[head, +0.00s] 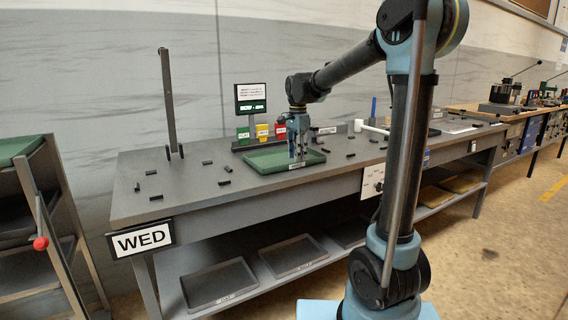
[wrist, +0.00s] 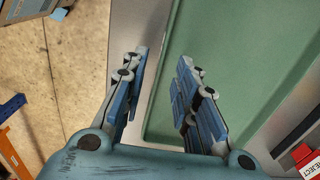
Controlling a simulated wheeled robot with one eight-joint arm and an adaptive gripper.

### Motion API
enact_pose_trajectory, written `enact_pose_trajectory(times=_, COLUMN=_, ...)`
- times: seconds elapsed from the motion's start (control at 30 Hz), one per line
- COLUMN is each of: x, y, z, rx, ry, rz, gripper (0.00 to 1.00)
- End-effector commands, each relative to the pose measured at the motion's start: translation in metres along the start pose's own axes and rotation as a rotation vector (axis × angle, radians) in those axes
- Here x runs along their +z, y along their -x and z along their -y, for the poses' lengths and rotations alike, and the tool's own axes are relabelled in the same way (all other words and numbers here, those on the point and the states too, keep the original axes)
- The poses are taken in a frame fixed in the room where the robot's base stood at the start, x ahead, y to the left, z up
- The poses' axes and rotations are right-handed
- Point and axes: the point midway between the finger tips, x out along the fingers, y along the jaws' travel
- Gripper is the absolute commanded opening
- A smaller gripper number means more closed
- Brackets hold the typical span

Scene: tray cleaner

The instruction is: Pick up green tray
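The green tray (head: 262,160) lies flat on the grey workbench, near its middle. In the wrist view the tray (wrist: 232,60) fills the right part, with its long rim running up the picture. My gripper (head: 297,158) points down at the tray's front right edge in the head view. In the wrist view my gripper (wrist: 163,58) is open, with one finger outside the rim and the other over the tray's inside. The rim lies in the gap between the fingers. I cannot tell whether the fingers touch the tray.
The grey workbench (head: 185,192) carries several small black blocks around the tray. Green, yellow and red bins (head: 262,132) and a small screen (head: 250,98) stand behind it. A thin upright post (head: 168,100) is at the left. Dark trays (head: 218,284) lie on the lower shelf.

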Motion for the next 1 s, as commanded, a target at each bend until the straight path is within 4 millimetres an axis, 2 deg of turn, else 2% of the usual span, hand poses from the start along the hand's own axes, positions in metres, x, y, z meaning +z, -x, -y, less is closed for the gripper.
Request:
enact_pose_trajectory(times=0.2, x=0.000, y=-0.024, z=0.000, rx=0.000, ry=0.000, rz=0.000, gripper=0.28)
enact_pose_trajectory(times=0.5, x=0.000, y=-0.028, z=0.000, rx=0.000, ry=0.000, rz=0.000, gripper=0.28)
enact_pose_trajectory(times=0.53, x=0.000, y=-0.028, z=0.000, rx=0.000, ry=0.000, rz=0.000, gripper=0.23)
enact_pose_trajectory(times=0.63, x=0.000, y=-0.028, z=0.000, rx=0.000, ry=0.000, rz=0.000, gripper=0.00)
enact_pose_trajectory(times=1.0, x=0.000, y=-0.027, z=0.000, rx=0.000, ry=0.000, rz=0.000, gripper=0.00)
